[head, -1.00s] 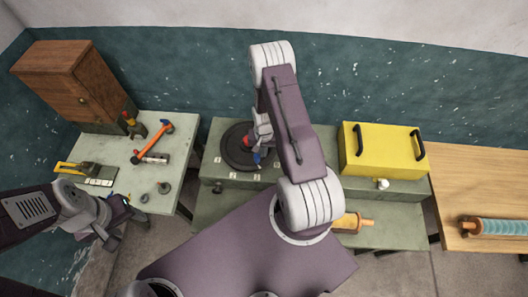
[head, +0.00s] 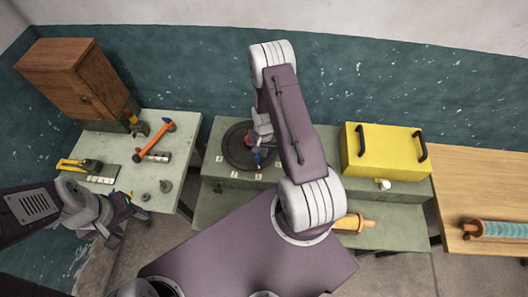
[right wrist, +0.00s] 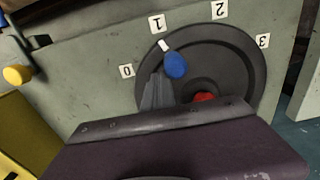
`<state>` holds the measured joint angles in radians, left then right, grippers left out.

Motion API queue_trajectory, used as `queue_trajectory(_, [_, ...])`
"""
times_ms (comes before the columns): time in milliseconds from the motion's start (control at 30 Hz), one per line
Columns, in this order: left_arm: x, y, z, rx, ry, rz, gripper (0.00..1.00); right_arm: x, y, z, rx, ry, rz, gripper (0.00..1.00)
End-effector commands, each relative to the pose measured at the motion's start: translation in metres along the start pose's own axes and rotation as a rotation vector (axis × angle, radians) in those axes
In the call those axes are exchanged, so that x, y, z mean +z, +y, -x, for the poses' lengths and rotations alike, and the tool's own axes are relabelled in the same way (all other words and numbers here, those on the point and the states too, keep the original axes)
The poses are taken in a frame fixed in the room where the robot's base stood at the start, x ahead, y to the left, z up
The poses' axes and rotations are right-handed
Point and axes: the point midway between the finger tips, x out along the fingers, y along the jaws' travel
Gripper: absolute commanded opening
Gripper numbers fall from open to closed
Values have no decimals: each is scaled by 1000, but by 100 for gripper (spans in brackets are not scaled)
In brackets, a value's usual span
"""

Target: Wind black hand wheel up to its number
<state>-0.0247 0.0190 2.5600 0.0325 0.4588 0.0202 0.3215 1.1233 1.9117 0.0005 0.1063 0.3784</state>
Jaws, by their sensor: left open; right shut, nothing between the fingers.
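The black hand wheel (head: 236,150) lies flat on the green bench; it also shows in the right wrist view (right wrist: 247,75). It has a red centre (right wrist: 203,97) and a blue handle knob (right wrist: 175,65). A white pointer (right wrist: 165,46) beside the knob is towards the label 1 (right wrist: 156,22). My right gripper (right wrist: 158,85) is shut and empty, over the wheel close beside the blue knob; I cannot tell whether they touch. In the head view the right arm hides part of the wheel. My left gripper (head: 125,207) is open and empty at the lower left.
Labels 0 (right wrist: 127,71), 2 (right wrist: 218,10) and 3 (right wrist: 262,40) ring the wheel. A yellow box (head: 383,150) stands right of it on the bench. The left table holds an orange hammer (head: 153,142) and a wooden cabinet (head: 70,80). A wooden table (head: 480,185) is at right.

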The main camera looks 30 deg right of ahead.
Motion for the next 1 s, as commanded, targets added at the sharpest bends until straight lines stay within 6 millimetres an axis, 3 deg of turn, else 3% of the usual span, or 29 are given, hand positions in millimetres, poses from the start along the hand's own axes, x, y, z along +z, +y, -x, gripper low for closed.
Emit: queue_trajectory(1000, [0,0,-2,0,0,0,56,4,-9,0,0,0,1,0])
